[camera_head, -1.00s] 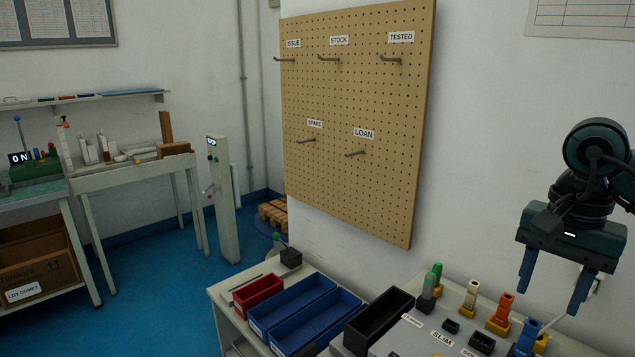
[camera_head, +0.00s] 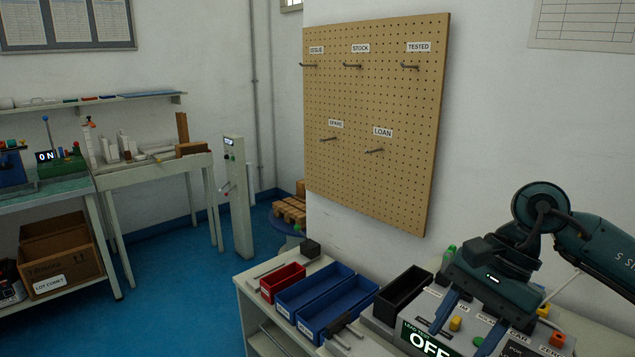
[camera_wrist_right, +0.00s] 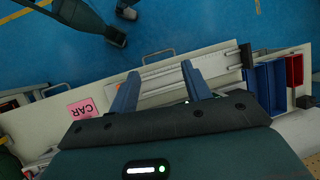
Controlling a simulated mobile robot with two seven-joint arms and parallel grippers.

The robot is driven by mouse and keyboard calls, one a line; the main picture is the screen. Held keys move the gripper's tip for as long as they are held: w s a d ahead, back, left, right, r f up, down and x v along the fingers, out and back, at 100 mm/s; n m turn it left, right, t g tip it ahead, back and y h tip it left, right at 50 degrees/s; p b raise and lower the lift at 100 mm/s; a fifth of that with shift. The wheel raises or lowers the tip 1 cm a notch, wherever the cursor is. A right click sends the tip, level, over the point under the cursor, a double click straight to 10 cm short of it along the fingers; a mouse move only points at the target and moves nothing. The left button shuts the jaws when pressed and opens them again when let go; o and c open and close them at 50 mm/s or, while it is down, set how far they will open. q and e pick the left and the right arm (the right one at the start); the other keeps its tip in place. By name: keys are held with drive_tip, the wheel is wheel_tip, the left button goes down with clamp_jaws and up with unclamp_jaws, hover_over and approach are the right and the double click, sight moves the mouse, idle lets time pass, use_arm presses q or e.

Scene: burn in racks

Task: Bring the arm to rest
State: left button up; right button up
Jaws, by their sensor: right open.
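My right gripper (camera_head: 466,328) hangs over the bench on the right in the head view, its two blue fingers spread and pointing down. In the right wrist view the same gripper (camera_wrist_right: 160,70) has its fingers apart, with nothing between them. The bench edge and a pale flat piece show beyond the fingertips. The right arm (camera_head: 592,245) comes in from the right edge. My left gripper is not recognisable in either view.
Below the gripper is a panel with an OFF display (camera_head: 428,343) and several small coloured parts. A black bin (camera_head: 403,290), blue bins (camera_head: 318,290) and a red bin (camera_head: 283,282) stand to its left. A pegboard (camera_head: 375,130) with empty hooks is behind. Blue floor (camera_head: 175,285) is open at left.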

drive_tip(key=s+a+r+m+t+y+p, duration=0.1)
drive_tip(key=a+r+m+t+y, duration=0.1)
drive_tip(key=a+m+y, duration=0.65)
drive_tip(key=s+a+r+m+t+y+p, duration=0.1)
drive_tip(key=a+r+m+y+p, duration=0.1)
drive_tip(key=a+m+y, duration=0.7)
drive_tip(key=w+d+f+m+t+h+p, duration=0.1)
drive_tip(key=w+d+f+m+t+h, duration=0.15)
drive_tip(key=f+m+t+h, duration=0.8)
drive_tip(key=w+d+f+m+t+h+p, duration=0.1)
drive_tip(key=d+m+t+h, duration=0.3)
drive_tip(key=m, duration=1.4)
use_arm(q)
drive_tip(key=shift+s+a+r+g+y+p, duration=0.25)
drive_tip(key=shift+a+r, duration=0.2)
drive_tip(key=shift+r, duration=0.1)
drive_tip(key=shift+s+a+r+g+y+p, duration=0.2)
drive_tip(key=shift+a+r+g+y+p, duration=0.05)
drive_tip(key=shift+a+r, duration=0.25)
use_arm(e)
drive_tip(key=s+d+f+m+g+h, duration=0.1)
drive_tip(key=s+f+m+g+h, duration=0.1)
drive_tip(key=s+f+m, duration=0.4)
drive_tip(key=s+d+f+m+g+h, duration=0.2)
drive_tip(key=s+f+m, duration=0.4)
drive_tip(key=f, duration=0.4)
drive_tip(key=shift+f+g+h, duration=0.35)
drive_tip(key=shift+g+h, duration=0.05)
drive_tip(key=shift+g, duration=0.35)
